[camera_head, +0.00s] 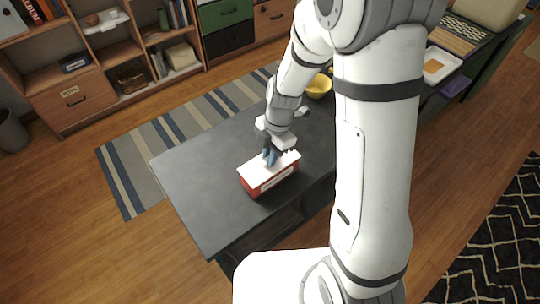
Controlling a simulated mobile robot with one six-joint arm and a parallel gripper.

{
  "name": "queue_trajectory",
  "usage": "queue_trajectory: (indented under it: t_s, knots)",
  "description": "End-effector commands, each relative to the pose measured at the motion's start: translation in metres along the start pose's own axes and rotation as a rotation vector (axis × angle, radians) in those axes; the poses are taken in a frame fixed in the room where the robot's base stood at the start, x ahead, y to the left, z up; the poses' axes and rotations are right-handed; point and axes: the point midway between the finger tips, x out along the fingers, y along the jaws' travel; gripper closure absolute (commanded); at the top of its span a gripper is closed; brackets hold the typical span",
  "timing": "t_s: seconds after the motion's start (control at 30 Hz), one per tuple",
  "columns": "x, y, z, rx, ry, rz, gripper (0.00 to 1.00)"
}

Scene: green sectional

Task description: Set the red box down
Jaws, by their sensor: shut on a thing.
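The red box (270,181), with a white top and a pale label on its front, is at the middle of the dark grey table (192,187). My gripper (270,157) is above it, with its fingers shut on the box at its top. The box looks level. From this view I cannot tell whether its underside touches the tabletop or is slightly above it. The gripper's far side is hidden.
A yellow bowl (319,86) stands at the table's far end, close to my arm. The table's left part is clear. A striped rug (128,176) lies beyond the table, and a wooden shelf unit (75,98) stands at the back left.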

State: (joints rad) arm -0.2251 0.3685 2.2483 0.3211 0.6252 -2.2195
Motion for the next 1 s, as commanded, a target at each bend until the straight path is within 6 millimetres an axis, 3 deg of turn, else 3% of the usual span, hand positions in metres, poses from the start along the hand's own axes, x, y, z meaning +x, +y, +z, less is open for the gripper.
queue_trajectory:
  t_s: [0.1,0.47,0.5,0.73,1.0]
  knots:
    - [0.0098,-0.0002,0.0027,0.003,0.0,0.0,1.0]
    - [0.0134,0.0,0.0046,0.004,-0.001,0.003,1.0]
    - [0.0136,-0.0002,0.0046,0.005,-0.001,0.002,0.84]
    - [0.0124,-0.0003,0.0045,0.005,-0.001,0.002,0.65]
    - [0.0116,-0.0004,0.0046,0.006,-0.001,0.002,0.63]
